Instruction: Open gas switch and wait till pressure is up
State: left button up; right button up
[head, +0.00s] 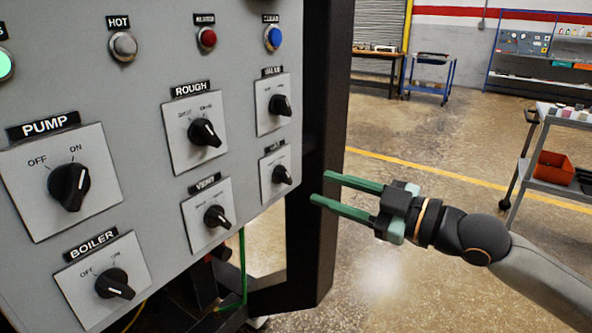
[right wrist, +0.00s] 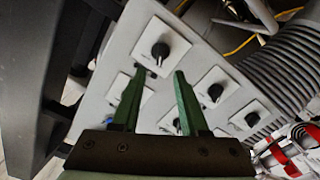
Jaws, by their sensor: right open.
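A grey control panel (head: 150,170) fills the left of the head view. At its right edge, the lower black rotary knob (head: 282,174) on a white plate has a small label that looks like GAS; the lettering is blurred. Another knob (head: 280,105) sits above it. My right gripper (head: 318,187) is open and empty, just right of the panel's edge and apart from that lower knob. In the right wrist view its green fingers (right wrist: 157,75) point at the panel's knobs; I cannot tell which knob is which there. My left gripper is out of view. No pressure readout shows.
The VENT knob (head: 217,216), ROUGH knob (head: 205,133), PUMP knob (head: 70,186) and BOILER knob (head: 115,284) are close by on the panel. A dark frame post (head: 325,130) stands beside its right edge. Open floor and a grey cart (head: 560,119) lie right.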

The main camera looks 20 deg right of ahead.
aim_at(288, 176)
jog(key=p+x, duration=0.2)
jog(key=x, duration=0.4)
jog(key=shift+w+r, duration=0.1)
jog(key=shift+w, duration=0.05)
jog(key=shift+w+a, duration=0.4)
grip_shut()
jog(key=shift+p, duration=0.3)
